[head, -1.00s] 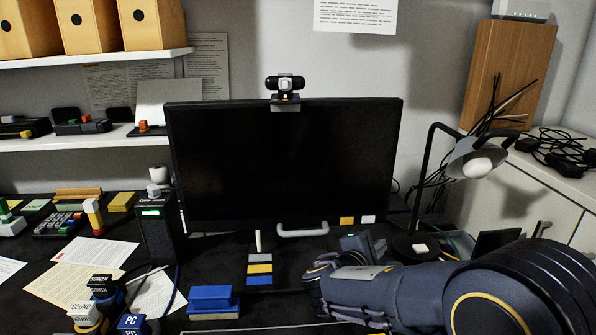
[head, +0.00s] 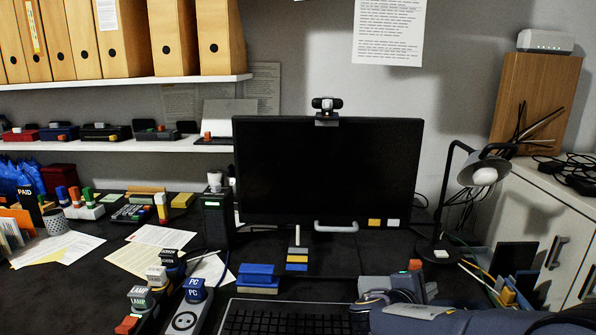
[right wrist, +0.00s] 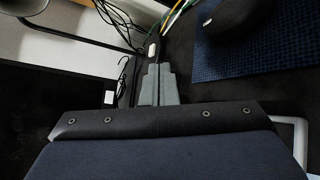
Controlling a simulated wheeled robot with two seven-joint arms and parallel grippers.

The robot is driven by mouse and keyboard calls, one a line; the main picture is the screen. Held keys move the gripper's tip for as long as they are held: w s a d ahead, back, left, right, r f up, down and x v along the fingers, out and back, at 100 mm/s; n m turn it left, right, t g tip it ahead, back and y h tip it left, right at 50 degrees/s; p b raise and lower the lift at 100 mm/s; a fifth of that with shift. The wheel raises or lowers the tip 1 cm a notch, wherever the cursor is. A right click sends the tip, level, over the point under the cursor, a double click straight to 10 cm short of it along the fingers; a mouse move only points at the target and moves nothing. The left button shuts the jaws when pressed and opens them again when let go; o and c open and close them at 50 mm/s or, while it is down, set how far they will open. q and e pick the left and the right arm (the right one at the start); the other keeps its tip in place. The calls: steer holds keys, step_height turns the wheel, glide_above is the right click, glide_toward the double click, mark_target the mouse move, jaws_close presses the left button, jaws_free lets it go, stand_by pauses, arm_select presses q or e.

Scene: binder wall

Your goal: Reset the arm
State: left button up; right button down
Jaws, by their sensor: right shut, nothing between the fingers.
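My right arm comes in from the lower right in the head view. My right gripper (head: 374,297) is low over the desk, in front of the monitor's right part and beside the keyboard's right end; its fingertips are hard to make out there. In the right wrist view the two grey fingers of the gripper (right wrist: 158,72) lie together, shut and empty. My left gripper is not in view.
The monitor (head: 325,170) stands at the back, a desk lamp (head: 485,176) to its right. The keyboard (head: 290,318) lies in front. A power strip with labelled plugs (head: 184,320) is left of it. The right wrist view also shows a dark blue mat (right wrist: 255,50).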

steer(key=s+d+f+m+g, duration=0.1)
steer(key=s, duration=0.1)
steer(key=s+d+f+m+g+y, duration=0.1)
steer(key=s+d+f, duration=0.1)
steer(key=s+d+f+m+g+y, duration=0.1)
steer(key=s+g, duration=0.1)
steer(key=shift+s+d+f+m, duration=0.2)
steer(key=shift+f+m, duration=0.05)
steer(key=shift+m, duration=0.05)
steer(key=s+f+m+y, duration=0.1)
steer(key=s, duration=0.1)
steer(key=s+f+m+g+y, duration=0.1)
steer(key=s, duration=0.2)
steer(key=s+f+m+g+y, duration=0.1)
steer(key=s, duration=0.1)
steer(key=shift+s+d+m+y, duration=0.25)
steer(key=shift+s+m+y, duration=0.05)
steer(key=shift+s+y, duration=0.1)
steer(key=s+a+r+m+t+y, duration=0.1)
steer(key=s+a+m+t+y, duration=0.1)
steer(key=s+a+m+y, duration=0.85)
steer(key=s+r+n+h+p, duration=0.1)
steer(key=s+r+n+p, duration=0.1)
steer(key=r+p, duration=1.8)
steer(key=shift+s+a+r, duration=0.15)
steer(key=shift+s+a, duration=0.1)
steer(key=shift+s, duration=0.4)
